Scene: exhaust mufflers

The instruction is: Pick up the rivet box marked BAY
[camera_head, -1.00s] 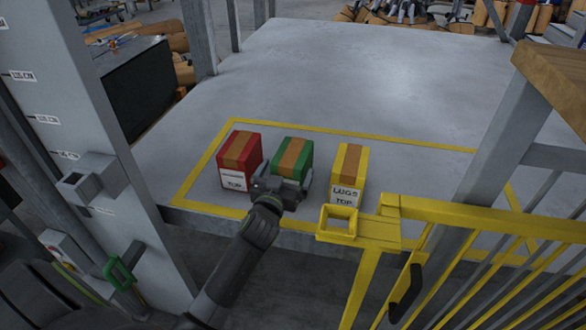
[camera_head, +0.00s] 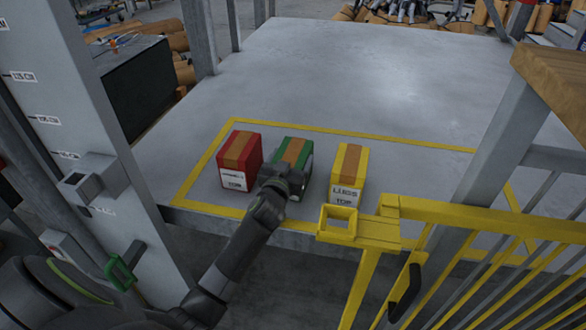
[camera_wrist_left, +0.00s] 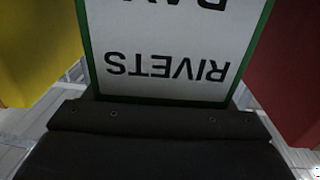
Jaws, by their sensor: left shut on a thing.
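The green rivet box (camera_head: 294,151) with a brown tape strip stands between two other boxes in the head view. In the left wrist view its white label (camera_wrist_left: 170,45) shows upside down, reading RIVETS, with BAY partly cut off at the top edge. My left gripper (camera_head: 287,183) is at the front face of the green box and is shut on it. My arm hides the label and lower front in the head view. I cannot tell whether the box is clear of the surface. My right gripper is not in view.
A red box (camera_head: 239,154) stands close on the left and a yellow box (camera_head: 349,174) marked LUGS on the right. All are inside a yellow outline on the grey platform (camera_head: 330,75). A yellow railing (camera_head: 480,225) borders the front right. The platform behind is clear.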

